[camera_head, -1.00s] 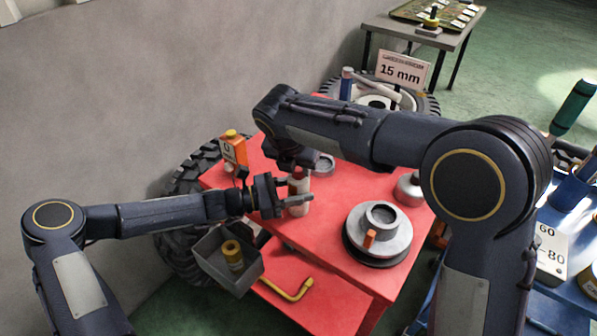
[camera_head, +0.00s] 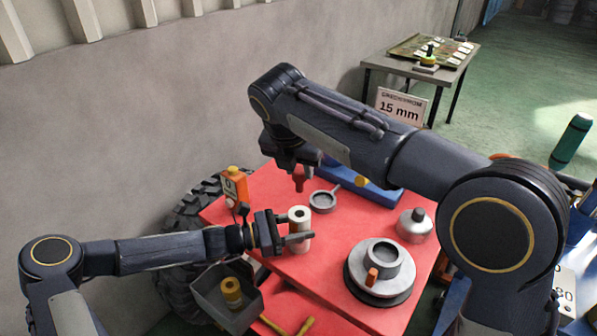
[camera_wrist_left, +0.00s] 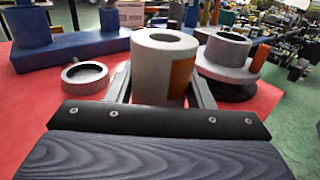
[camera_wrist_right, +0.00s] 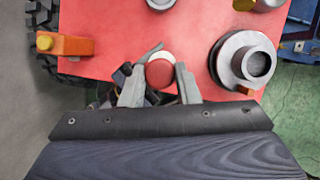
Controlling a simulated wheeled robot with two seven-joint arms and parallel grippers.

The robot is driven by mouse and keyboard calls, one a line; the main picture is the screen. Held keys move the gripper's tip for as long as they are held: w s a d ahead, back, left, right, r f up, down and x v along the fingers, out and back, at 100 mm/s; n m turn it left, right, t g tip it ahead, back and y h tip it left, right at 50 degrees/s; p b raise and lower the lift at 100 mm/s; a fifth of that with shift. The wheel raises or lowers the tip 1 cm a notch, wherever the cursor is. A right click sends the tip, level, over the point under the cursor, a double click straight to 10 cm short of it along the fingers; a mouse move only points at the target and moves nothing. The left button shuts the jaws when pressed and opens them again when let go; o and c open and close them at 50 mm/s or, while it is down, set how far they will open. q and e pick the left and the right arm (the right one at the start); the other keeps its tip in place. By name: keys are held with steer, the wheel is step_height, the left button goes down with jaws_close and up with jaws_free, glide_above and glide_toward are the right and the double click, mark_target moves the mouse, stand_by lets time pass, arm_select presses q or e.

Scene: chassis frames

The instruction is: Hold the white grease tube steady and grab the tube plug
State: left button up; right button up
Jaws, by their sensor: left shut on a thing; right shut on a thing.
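In the left wrist view the tube (camera_wrist_left: 160,78), with an orange label, sits between the fingers. My right gripper (camera_head: 299,174) is above and behind the tube, shut on the red tube plug (camera_head: 299,184).
The red table (camera_head: 332,255) holds a grey ring (camera_head: 322,200), a stacked grey hub (camera_head: 380,276), a metal can (camera_head: 415,226) and an orange box (camera_head: 235,185). A grey bin (camera_head: 228,297) with a yellow part hangs at the left. A tyre stands behind the table's left side.

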arm_select(q)
steer(key=o, duration=1.2)
